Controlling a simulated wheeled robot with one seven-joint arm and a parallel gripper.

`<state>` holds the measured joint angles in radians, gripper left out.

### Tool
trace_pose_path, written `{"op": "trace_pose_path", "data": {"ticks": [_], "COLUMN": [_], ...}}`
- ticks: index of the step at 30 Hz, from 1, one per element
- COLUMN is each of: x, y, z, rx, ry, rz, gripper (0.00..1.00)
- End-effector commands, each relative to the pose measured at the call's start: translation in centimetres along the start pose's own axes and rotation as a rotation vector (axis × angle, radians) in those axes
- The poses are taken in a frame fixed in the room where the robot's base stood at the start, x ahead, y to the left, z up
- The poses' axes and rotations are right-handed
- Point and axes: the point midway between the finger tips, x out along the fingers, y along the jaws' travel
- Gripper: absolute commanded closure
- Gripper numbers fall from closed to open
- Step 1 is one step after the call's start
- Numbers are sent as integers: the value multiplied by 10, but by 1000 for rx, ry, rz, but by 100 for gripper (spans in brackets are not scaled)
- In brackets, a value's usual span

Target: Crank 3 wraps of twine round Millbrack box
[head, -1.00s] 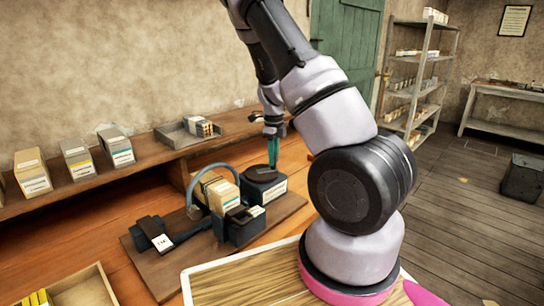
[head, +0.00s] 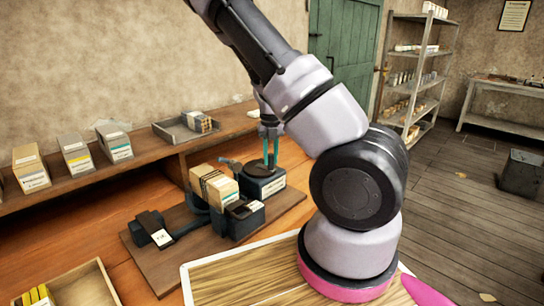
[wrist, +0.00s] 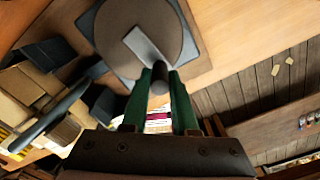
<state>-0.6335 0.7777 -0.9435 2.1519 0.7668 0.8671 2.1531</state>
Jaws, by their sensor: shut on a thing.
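My gripper (head: 270,160) is shut on the dark upright knob (wrist: 158,80) of the crank; its green fingers stand either side of the knob in the wrist view. The crank's round brown disc (wrist: 125,25) with a grey bar lies on a dark block (head: 266,186) with a white label. Left of it, a cream box (head: 224,195) sits in the dark holder, with dark bands on its top that may be twine. A dark curved arm (wrist: 62,106) crosses beside the box in the wrist view. The label lettering is too small to read.
The press stands on a brown board (head: 165,268) on the wooden bench. Several boxes (head: 75,155) and a grey tray (head: 186,129) stand on the back ledge. A wooden tray (head: 85,287) is at front left. A dark block with a tag (head: 152,228) is on the board.

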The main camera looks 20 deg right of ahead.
Motion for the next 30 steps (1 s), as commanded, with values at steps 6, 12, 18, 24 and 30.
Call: {"op": "trace_pose_path", "data": {"ticks": [6, 12, 18, 24, 30], "x": [0, 0, 0, 0, 0], "y": [4, 6, 6, 6, 6], "z": [-4, -4, -5, -5, -5], "rx": [105, 154, 168, 168, 167], "ry": [1, 0, -1, -1, 0], "rz": [0, 1, 1, 1, 0], "gripper": [100, 100, 100, 100, 43]}}
